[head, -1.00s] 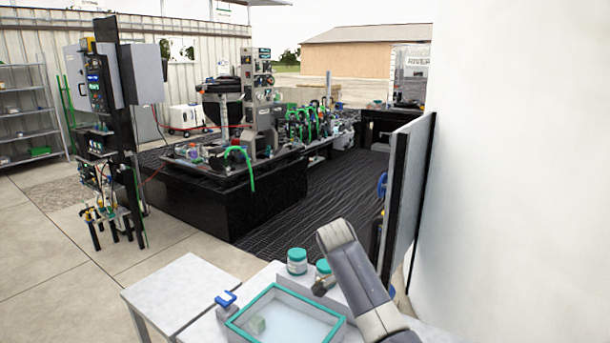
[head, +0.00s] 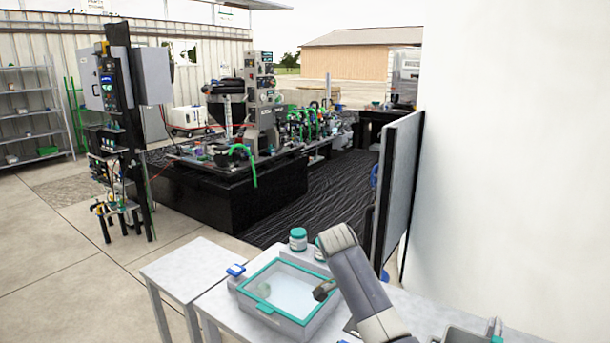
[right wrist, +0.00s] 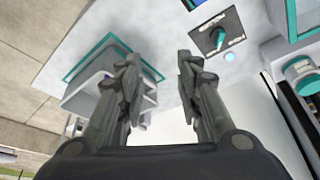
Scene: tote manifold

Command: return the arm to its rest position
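My right arm (head: 362,285) comes in from the bottom right of the head view, bent over the white table. Its dark gripper (head: 324,290) appears in front of the right side of a clear box with a teal rim (head: 318,318). In the right wrist view the two fingers of my right gripper (right wrist: 158,75) are apart with nothing between them. My left gripper is not in view.
Two teal-lidded jars stand behind the box, the nearer one partly hidden by my arm; the left jar (head: 298,240) is clear. A grey bin (head: 462,336) sits at lower right. A grey panel (head: 400,185) and white wall (head: 510,150) rise beyond the table.

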